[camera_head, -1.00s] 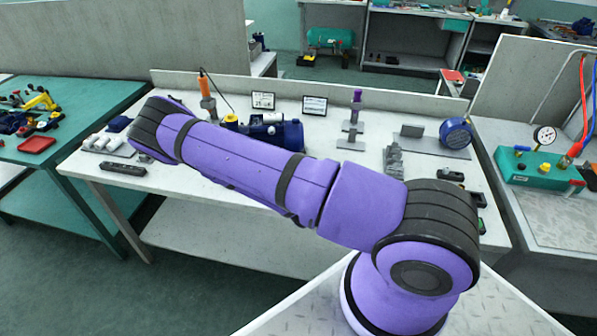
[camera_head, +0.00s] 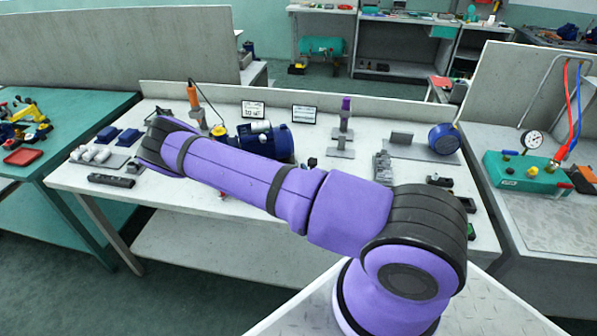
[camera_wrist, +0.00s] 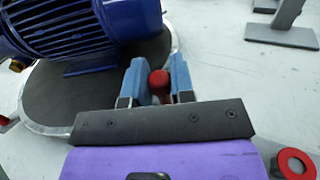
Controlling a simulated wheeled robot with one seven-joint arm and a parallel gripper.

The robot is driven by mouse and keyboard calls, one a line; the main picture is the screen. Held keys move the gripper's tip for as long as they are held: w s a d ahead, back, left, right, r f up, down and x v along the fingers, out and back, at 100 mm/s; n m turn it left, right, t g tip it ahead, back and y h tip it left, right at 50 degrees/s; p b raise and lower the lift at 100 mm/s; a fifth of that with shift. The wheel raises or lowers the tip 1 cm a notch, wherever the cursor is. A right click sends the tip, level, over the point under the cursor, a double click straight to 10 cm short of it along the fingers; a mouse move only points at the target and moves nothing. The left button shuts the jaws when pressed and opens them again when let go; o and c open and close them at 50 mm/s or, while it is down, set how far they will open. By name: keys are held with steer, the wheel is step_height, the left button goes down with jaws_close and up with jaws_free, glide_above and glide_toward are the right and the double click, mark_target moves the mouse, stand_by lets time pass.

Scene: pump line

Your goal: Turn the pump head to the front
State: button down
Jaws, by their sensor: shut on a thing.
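The pump (camera_head: 270,142) is a dark blue finned motor on the middle table, partly hidden behind my arm in the head view. In the wrist view its finned blue body (camera_wrist: 75,28) fills the upper left, above a dark rounded plate (camera_wrist: 50,95) with a light rim. My gripper (camera_wrist: 159,78) has blue fingers, shut on a small red-ended part (camera_wrist: 159,80) beside the pump's plate. I cannot tell how that part joins the pump. In the head view my arm hides the gripper.
A red ring (camera_wrist: 297,163) lies at the lower right of the wrist view. An orange-handled tool (camera_head: 193,97) and a purple-topped stand (camera_head: 345,112) rise behind my arm. Grey blocks (camera_head: 382,168) stand right of the pump. Dark blue blocks (camera_head: 129,137) lie at left.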

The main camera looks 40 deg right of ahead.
steer(key=c, duration=1)
jaws_free()
steer(key=v, duration=1)
steer(key=shift+s+a, duration=0.15)
steer(key=shift+s, duration=0.25)
